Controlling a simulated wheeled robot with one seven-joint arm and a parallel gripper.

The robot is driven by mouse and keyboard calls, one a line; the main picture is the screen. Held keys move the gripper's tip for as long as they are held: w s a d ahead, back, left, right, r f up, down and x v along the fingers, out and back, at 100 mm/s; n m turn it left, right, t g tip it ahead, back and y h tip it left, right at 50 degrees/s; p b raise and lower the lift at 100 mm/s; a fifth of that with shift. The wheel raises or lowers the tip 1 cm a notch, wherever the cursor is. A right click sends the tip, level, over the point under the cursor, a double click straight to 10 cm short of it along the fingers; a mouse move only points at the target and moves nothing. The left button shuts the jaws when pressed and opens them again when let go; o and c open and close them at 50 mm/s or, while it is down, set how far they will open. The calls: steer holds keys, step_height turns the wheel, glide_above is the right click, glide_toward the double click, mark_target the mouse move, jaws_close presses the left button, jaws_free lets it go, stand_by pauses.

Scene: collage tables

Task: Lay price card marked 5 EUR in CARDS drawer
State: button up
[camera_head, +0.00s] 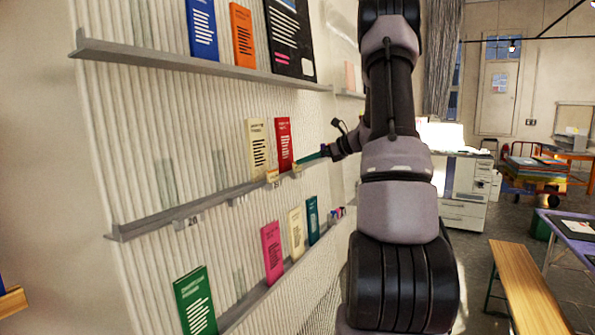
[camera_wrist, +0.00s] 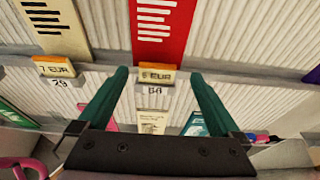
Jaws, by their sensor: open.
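An orange-yellow price card (camera_wrist: 157,74) sits on the ledge below a red booklet in the wrist view. Its digit looks like 5 or 6; I cannot tell which. My gripper (camera_wrist: 158,80) is open, with its green fingers apart on either side of this card and nothing visibly held. Another card, marked 7 EUR (camera_wrist: 54,67), is on the ledge to the left. In the head view my gripper (camera_head: 325,153) is at the middle ledge, just right of the red booklet (camera_head: 284,145). No drawer marked CARDS shows in either view.
The ribbed wall carries ledges (camera_head: 160,216) with several upright booklets, including a cream one (camera_head: 258,147) beside the red. Numbered tags hang below the ledge. A bench (camera_head: 530,285), a purple table (camera_head: 570,226) and a white copier (camera_head: 465,190) stand right; floor lies between.

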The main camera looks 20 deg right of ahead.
steer(key=x, duration=0.5)
steer(key=shift+s+a+f, duration=0.1)
steer(key=shift+a+f, duration=0.05)
steer(key=shift+f, duration=0.05)
steer(key=c, duration=1.5)
steer(key=shift+r, duration=0.1)
step_height(320, 180, up, 18)
steer(key=shift+f, duration=0.1)
